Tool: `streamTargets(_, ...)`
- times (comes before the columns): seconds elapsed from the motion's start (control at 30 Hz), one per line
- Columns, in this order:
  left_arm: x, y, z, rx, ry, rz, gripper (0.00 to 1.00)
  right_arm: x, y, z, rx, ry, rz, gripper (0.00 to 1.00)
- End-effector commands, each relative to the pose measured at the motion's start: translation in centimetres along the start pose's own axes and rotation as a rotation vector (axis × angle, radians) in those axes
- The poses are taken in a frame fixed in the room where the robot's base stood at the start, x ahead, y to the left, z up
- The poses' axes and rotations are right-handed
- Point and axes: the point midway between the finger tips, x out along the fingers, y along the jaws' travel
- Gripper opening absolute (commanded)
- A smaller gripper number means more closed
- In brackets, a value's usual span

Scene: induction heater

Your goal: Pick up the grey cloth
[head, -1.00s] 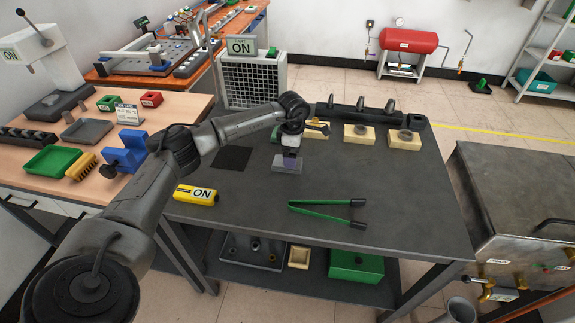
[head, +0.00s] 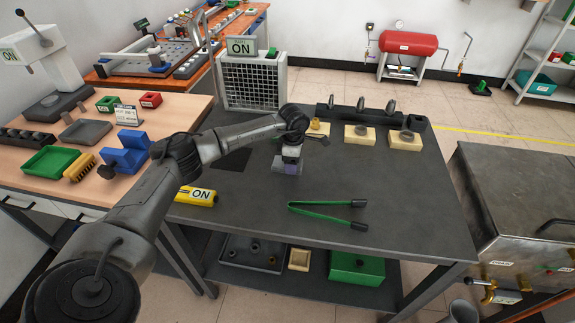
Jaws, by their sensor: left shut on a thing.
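The grey cloth (head: 281,168) shows as a small light grey patch at my left gripper (head: 289,167), over the middle of the dark table. My left gripper points down and is shut on the cloth. Part of the cloth is hidden by the gripper, and I cannot tell whether it still touches the table. My right gripper is not in view.
Green-handled tongs (head: 328,213) lie in front and to the right. Pale blocks (head: 404,139) and a dark rack (head: 370,115) stand at the back. The table's right front is clear.

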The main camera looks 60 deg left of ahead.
Motion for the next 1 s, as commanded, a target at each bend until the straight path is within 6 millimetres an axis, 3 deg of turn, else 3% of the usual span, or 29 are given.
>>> streamTargets(0.17,0.0,0.0,0.0,0.0,0.0,0.0,0.38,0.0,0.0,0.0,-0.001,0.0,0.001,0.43)
streamTargets(0.37,-0.2,0.0,0.0,0.0,-0.001,0.001,0.38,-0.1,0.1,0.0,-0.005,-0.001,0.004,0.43)
streamTargets(0.47,-1.1,0.0,0.0,0.0,-0.002,0.002,0.38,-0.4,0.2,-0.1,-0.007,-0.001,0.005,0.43)
streamTargets(0.67,-4.9,0.0,0.1,0.0,-0.003,0.002,0.38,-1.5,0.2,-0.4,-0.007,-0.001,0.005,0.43)
streamTargets(1.0,-8.6,-3.8,6.1,0.004,-0.003,0.001,0.38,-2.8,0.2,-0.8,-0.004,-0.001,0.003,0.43)
